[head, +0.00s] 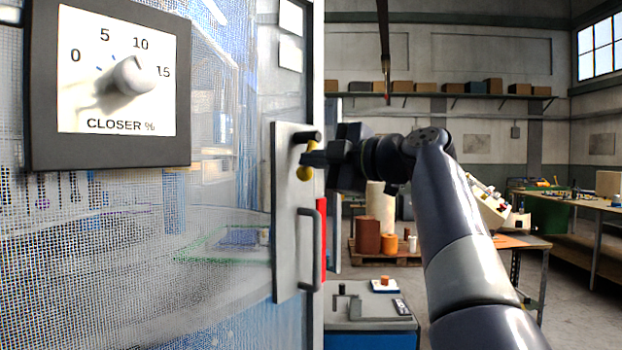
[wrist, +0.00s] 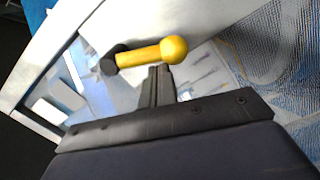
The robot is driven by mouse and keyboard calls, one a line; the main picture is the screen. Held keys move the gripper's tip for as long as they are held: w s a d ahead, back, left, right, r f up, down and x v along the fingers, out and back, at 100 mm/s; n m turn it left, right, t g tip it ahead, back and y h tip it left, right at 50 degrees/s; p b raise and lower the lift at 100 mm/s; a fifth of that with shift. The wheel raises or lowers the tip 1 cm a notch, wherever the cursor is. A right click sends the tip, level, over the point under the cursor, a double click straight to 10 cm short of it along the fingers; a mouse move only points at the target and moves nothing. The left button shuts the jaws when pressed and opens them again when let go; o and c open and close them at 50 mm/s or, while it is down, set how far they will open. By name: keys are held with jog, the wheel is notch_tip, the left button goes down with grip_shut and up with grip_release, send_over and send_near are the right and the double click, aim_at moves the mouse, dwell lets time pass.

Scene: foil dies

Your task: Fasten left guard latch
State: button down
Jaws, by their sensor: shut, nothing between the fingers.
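The guard latch is a short yellow lever with a round yellow knob (head: 304,173) on a dark pivot (head: 307,137). It sits near the top of a grey plate (head: 284,240) at the guard door's right edge. In the head view the knob hangs below the pivot. In the wrist view the yellow lever (wrist: 140,56) lies across, with the knob at its right end. My gripper (head: 304,158) is shut and empty, its tips partly hiding the lever. In the wrist view the gripper tips (wrist: 160,70) are right by the lever near the knob; I cannot tell whether they touch.
A grey bar handle (head: 316,250) stands out from the plate below the latch, beside a red strip (head: 322,215). A closer dial (head: 132,75) is on the mesh guard at left. A blue cabinet (head: 372,338) stands lower right of the door.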

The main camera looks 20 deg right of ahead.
jog(key=n+b, duration=0.1)
jog(key=w+d+f+n+b, duration=0.1)
jog(key=shift+d+f+n, duration=0.1)
jog(key=shift+d+n, duration=0.05)
jog(key=shift+n, duration=0.25)
jog(key=shift+w+d+b, duration=0.1)
jog(key=shift+b, duration=0.25)
jog(key=s+a+b, duration=0.2)
jog(key=s+a, duration=0.1)
jog(key=shift+s+f, duration=0.1)
jog(key=shift+f, duration=0.05)
jog(key=v, duration=1)
jog(key=shift+d+b, duration=0.15)
jog(key=shift+b, duration=0.3)
